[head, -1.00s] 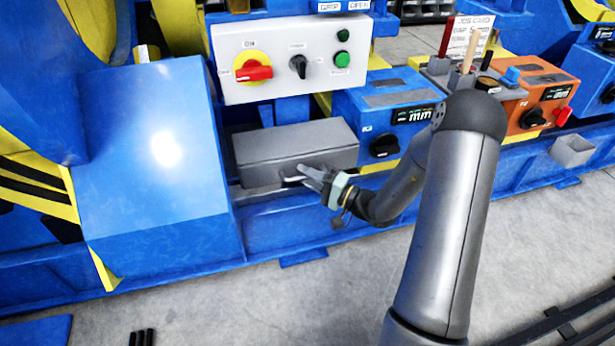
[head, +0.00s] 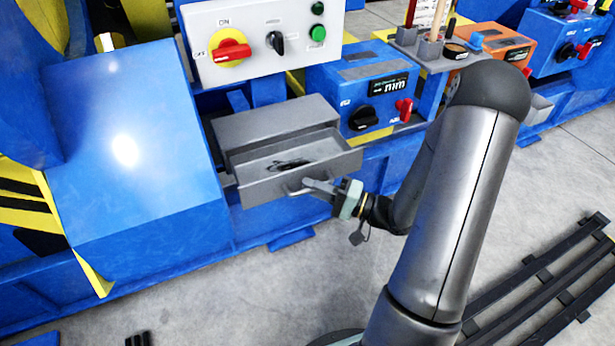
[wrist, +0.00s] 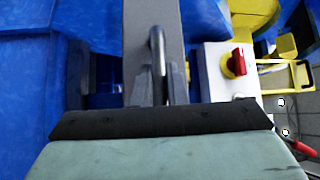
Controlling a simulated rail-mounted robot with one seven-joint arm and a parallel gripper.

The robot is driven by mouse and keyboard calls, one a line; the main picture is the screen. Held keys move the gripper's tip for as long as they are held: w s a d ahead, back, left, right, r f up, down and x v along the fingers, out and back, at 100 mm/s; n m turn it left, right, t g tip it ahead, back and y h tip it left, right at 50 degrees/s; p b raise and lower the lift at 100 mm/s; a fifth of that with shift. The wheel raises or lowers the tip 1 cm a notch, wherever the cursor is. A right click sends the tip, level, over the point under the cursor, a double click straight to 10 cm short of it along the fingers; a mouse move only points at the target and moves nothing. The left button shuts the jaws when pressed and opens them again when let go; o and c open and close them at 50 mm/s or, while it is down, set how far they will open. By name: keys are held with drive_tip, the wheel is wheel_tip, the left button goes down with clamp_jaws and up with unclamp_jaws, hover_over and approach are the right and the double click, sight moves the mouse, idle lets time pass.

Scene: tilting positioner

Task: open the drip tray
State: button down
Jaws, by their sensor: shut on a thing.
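The drip tray (head: 325,166) is a grey drawer pulled partway out of its grey housing (head: 262,124), below the white control panel. Some small dark items lie inside it. My gripper (head: 306,187) is at the tray's front and shut on its handle (head: 292,189). In the wrist view the handle (wrist: 157,48) is a curved grey bar by my fingers (wrist: 154,85), and the tray's grey front (wrist: 140,22) runs up the picture. The exact finger contact is partly hidden.
The white control panel (head: 255,45) with a red switch stands above the tray. A blue welding unit (head: 345,85) stands to its right. A blue sloped housing (head: 125,135) stands to the left. The floor in front of the tray is clear, with dark slatted racks (head: 545,290) at the lower right.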

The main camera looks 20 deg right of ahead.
drive_tip(key=shift+d, duration=0.1)
drive_tip(key=c, duration=1.5)
unclamp_jaws()
drive_tip(key=shift+o, duration=0.2)
drive_tip(key=p+v, duration=0.3)
drive_tip(key=v, duration=1.4)
drive_tip(key=shift+s, duration=0.2)
drive_tip(key=shift+d, duration=0.15)
